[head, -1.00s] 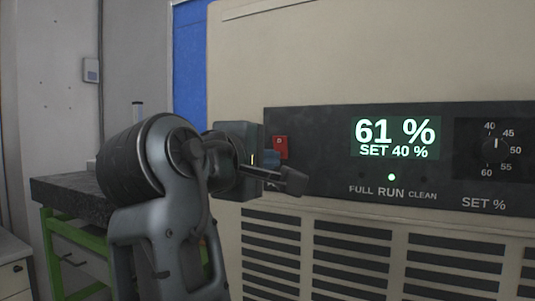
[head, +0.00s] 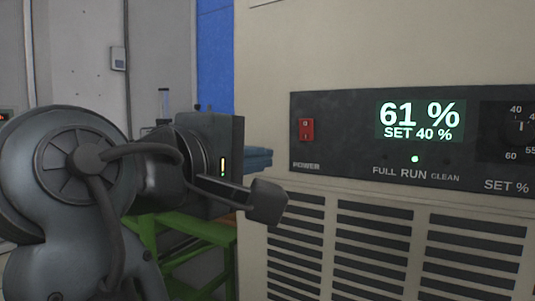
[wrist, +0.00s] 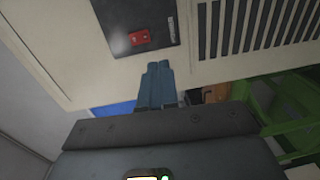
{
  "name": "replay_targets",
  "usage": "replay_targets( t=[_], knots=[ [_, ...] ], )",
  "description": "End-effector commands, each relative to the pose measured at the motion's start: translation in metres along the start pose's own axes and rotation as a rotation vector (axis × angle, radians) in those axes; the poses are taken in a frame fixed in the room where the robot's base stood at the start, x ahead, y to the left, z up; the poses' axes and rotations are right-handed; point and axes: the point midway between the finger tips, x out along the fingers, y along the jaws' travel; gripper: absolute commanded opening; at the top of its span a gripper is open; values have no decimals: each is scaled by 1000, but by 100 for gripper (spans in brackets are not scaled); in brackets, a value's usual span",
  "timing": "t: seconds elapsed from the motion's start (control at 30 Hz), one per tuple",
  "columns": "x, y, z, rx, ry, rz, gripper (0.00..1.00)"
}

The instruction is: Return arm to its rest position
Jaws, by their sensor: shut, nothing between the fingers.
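My gripper (head: 262,158) shows as blue fingers beyond the dark wrist housing in the head view, partly hidden by the wrist. In the wrist view the two blue fingers (wrist: 154,72) lie side by side, shut and empty. My arm is bent at the left of the head view, apart from the machine's front. A red power switch (head: 306,129) sits on the dark control panel (head: 345,160), right of the fingers. It also shows beyond the fingertips in the wrist view (wrist: 139,38).
The panel's display (head: 420,121) reads 61 % and SET 40 %, with a lit dot above RUN. A dial (head: 520,127) is cut off at the right edge. Vent slots (head: 375,245) lie below. A green-framed table (head: 190,225) stands behind my arm.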

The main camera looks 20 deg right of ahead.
Motion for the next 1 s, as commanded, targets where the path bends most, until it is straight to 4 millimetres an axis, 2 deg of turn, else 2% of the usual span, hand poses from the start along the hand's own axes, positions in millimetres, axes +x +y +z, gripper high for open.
replay_targets(
  t=[0.5,0.63,0.77,1.0],
  knots=[
    [-3,-1,0,0,-1,0,0],
    [1,-8,-1,-9,11,9,0],
    [13,-32,-6,-29,59,43,0],
    [38,-104,-11,-54,228,95,0]
  ],
)
